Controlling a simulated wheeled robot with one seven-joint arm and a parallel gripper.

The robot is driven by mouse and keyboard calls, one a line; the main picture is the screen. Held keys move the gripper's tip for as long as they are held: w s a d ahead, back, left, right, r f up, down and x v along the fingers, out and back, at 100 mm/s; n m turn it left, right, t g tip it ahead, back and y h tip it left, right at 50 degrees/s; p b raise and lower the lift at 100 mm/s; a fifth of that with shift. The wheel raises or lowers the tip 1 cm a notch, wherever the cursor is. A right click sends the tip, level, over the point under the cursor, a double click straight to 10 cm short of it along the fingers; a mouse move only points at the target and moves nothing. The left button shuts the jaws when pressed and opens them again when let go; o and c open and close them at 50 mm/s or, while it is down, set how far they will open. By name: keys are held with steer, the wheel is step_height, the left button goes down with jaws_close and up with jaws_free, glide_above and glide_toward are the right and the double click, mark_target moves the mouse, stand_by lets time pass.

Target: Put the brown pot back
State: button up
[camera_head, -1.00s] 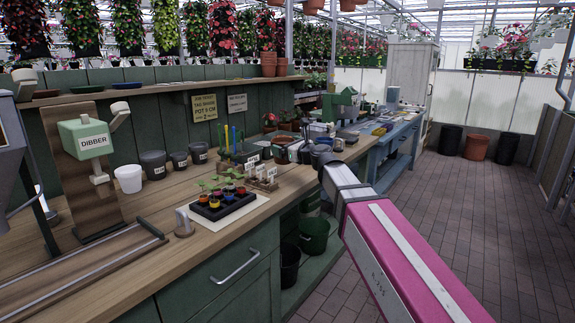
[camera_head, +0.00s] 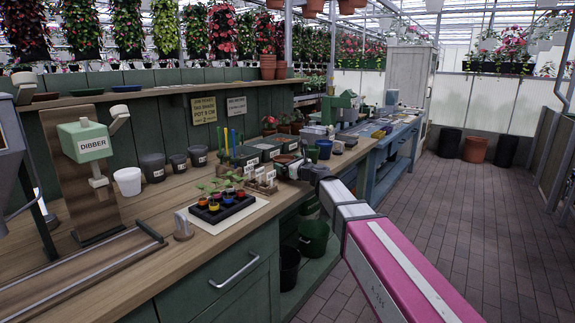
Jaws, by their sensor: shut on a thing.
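My gripper (camera_head: 291,166) is at the end of my pink and white arm, over the right part of the potting bench (camera_head: 215,262). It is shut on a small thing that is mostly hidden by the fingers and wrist. It looks like the brown pot, but its shape and colour are hard to make out. The gripper is just right of the small labelled rack (camera_head: 262,181) and in front of the dark bins (camera_head: 268,150). I cannot tell whether the held thing touches the bench.
A black tray of colourful small pots (camera_head: 222,207) is left of my gripper. Grey pots (camera_head: 152,166) and a white pot (camera_head: 128,181) stand further left. Terracotta pots (camera_head: 267,67) are on the shelf.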

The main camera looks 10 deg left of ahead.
steer(key=shift+f, duration=0.1)
steer(key=o, duration=0.8)
steer(key=shift+s+d, duration=0.1)
steer(key=v, duration=1.2)
steer(key=s+d+f+n+g+h, duration=0.45)
steer(key=d+f+n, duration=0.55)
steer(key=f, duration=0.5)
steer(key=s+d+f+n+g+h, duration=0.3)
steer(key=s+d+f+n+h, duration=0.4)
steer(key=d+f, duration=0.65)
steer(key=s+d+f+n+g+h, duration=0.1)
steer(key=s+d+f+n, duration=0.1)
steer(key=d, duration=0.1)
steer(key=s+d+f+n+g+h, duration=0.1)
steer(key=s+d+f+n, duration=0.1)
steer(key=d, duration=0.2)
steer(key=s+d+f+n+g+h, duration=0.1)
steer(key=d+f+n, duration=0.1)
steer(key=d+f, duration=0.1)
steer(key=shift+s+d, duration=0.4)
steer(key=shift+d, duration=0.1)
